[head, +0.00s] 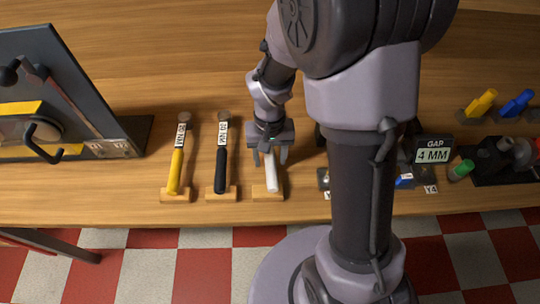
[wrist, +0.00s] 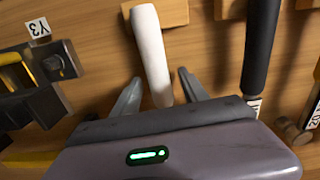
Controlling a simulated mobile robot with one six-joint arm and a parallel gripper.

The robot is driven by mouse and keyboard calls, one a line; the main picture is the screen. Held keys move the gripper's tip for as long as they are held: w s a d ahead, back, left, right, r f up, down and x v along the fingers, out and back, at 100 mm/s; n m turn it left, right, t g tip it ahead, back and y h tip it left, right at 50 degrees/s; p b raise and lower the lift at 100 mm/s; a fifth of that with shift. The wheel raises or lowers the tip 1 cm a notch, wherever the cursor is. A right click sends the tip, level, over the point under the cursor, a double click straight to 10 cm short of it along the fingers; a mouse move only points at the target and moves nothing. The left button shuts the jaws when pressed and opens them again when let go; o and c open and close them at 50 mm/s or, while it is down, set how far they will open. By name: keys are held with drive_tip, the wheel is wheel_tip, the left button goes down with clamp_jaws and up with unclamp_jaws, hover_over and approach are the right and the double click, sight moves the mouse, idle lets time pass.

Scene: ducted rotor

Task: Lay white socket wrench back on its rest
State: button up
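The white socket wrench (head: 270,175) shows as a white handle, its near end over a small wooden rest (head: 260,194) at the table's front edge. In the wrist view the white handle (wrist: 151,50) runs between my fingers, its end over the wooden rest (wrist: 175,12). My gripper (head: 268,156) is just above the wrench's far part. In the wrist view the fingers (wrist: 160,79) are spread, with gaps on both sides of the handle. The wrench's head is hidden under my gripper. I cannot tell whether the handle touches the rest.
A yellow-handled hammer (head: 176,167) and a black-handled hammer (head: 221,160) lie on rests to the left. A dark panel (head: 75,80) stands further left. To the right are a "GAP 4 MM" sign (head: 432,150) and a green-capped item (head: 461,170). The table behind is clear.

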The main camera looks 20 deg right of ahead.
wheel_tip(320, 180, up, 18)
drive_tip(key=p, duration=0.8)
drive_tip(key=s+a+r+t+y+b, duration=0.1)
drive_tip(key=s+a+r+t, duration=0.1)
drive_tip(key=s+r, duration=0.3)
drive_tip(key=s+a+r+m+t, duration=0.1)
drive_tip(key=s+a+r+t, duration=0.1)
drive_tip(key=s+r+t, duration=0.2)
drive_tip(key=s+r, duration=0.1)
drive_tip(key=s, duration=0.2)
drive_tip(key=shift+s+a+r+y+b, duration=0.15)
drive_tip(key=shift+a+r+y+b, duration=0.05)
drive_tip(key=shift+a+y+b, duration=0.2)
drive_tip(key=shift+d, duration=0.15)
